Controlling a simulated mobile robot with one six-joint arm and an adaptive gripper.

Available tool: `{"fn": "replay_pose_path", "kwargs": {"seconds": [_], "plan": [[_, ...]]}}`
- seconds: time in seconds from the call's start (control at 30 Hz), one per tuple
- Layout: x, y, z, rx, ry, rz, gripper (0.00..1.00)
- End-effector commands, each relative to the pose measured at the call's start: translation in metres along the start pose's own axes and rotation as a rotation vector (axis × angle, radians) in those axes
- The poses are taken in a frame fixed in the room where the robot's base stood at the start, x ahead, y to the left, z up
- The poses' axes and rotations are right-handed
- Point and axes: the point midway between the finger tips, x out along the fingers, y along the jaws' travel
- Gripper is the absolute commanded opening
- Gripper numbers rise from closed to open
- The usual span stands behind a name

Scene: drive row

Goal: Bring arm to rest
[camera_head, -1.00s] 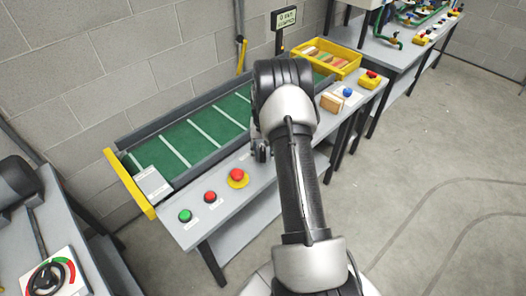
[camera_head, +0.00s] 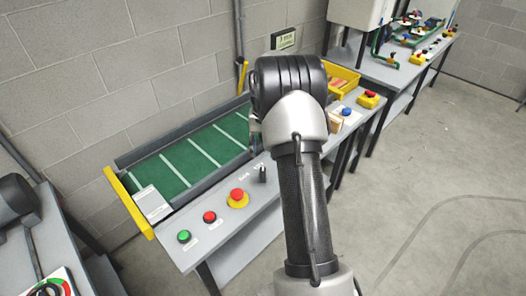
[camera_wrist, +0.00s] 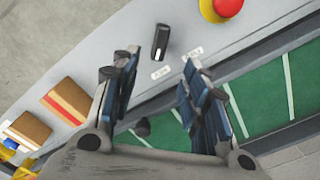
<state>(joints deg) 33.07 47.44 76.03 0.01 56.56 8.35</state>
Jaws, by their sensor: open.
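My gripper (camera_wrist: 160,85) is open and empty in the wrist view, its two blue-padded fingers apart above the grey conveyor bench. In the head view my arm rises in front of the bench and hides most of the gripper. A small black switch (camera_head: 262,174) stands on the bench front; it also shows in the wrist view (camera_wrist: 161,42), beyond the fingertips and not between them. The green belt (camera_head: 190,160) with white stripes lies behind it.
Green (camera_head: 184,236), red (camera_head: 209,217) and yellow-based red (camera_head: 237,197) buttons sit on the bench front. A yellow tray (camera_head: 344,78) is at the far end, partly behind my arm. A bench with a dial (camera_head: 52,287) is at left. The floor at right is clear.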

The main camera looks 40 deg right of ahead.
Motion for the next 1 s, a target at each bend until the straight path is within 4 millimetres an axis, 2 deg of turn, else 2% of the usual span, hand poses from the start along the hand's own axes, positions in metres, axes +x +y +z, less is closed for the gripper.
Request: {"fn": "replay_pose_path", "kwargs": {"seconds": [0.43,0.57,0.67,0.77,0.9,1.0], "plan": [[-0.002,-0.001,0.001,-0.003,0.002,0.0,0.42],[-0.028,-0.015,0.011,-0.035,0.023,-0.004,0.42],[-0.068,-0.036,0.034,-0.09,0.057,-0.01,0.42],[-0.113,-0.058,0.07,-0.162,0.096,-0.019,0.42],[-0.165,-0.08,0.13,-0.261,0.15,-0.034,0.42],[-0.193,-0.089,0.177,-0.334,0.189,-0.047,0.42]]}}
